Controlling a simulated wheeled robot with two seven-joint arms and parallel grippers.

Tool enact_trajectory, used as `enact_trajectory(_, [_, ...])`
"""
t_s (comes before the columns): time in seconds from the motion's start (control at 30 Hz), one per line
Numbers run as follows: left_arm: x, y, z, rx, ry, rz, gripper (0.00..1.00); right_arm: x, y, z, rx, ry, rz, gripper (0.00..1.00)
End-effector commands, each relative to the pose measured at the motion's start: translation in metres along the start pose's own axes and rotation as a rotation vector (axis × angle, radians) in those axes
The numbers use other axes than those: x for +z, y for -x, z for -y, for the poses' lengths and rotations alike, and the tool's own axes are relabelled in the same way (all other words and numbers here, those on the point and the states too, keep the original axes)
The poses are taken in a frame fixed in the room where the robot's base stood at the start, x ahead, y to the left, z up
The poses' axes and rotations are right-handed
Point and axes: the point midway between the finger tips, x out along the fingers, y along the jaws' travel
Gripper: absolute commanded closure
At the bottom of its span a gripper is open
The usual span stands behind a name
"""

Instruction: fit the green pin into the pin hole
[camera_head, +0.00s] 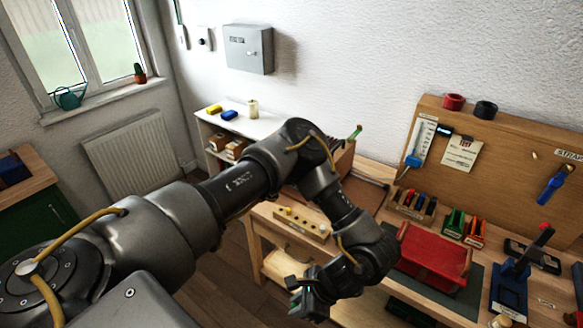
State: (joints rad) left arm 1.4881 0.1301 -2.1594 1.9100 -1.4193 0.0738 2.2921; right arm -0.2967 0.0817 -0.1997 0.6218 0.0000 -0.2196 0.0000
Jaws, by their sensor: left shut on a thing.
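My left arm comes in from the left, and its gripper (305,297) hangs low near the bottom middle, in front of the workbench. It is shut on a small green thing that looks like the green pin (295,304); the dark fingers hide most of it. A pale wooden strip (303,224) with a row of yellow and dark round spots lies on the bench, above and behind the gripper. I cannot tell whether one of these spots is the pin hole. The gripper is apart from the strip. My right gripper is not in view.
A blue stand (511,285) is farther right. Small green (454,223) and red (476,231) holders stand behind. A wooden tool board (510,150) rises at the back.

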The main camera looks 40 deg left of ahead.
Motion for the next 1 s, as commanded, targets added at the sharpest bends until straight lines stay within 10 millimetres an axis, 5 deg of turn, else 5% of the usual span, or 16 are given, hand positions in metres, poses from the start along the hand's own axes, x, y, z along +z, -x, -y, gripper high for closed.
enact_trajectory(0.17, [0.01,-0.008,0.008,0.274,0.468,0.0,1.0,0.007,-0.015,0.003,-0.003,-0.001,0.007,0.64])
enact_trajectory(0.3, [0.0,-0.032,0.015,0.442,0.76,0.0,1.0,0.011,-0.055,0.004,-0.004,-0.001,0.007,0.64])
enact_trajectory(0.63, [-0.028,-0.073,0.016,0.516,0.899,0.0,1.0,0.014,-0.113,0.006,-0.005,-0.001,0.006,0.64])
enact_trajectory(1.0, [-0.03,-0.075,0.016,0.521,0.909,0.0,1.0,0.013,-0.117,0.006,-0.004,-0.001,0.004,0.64])
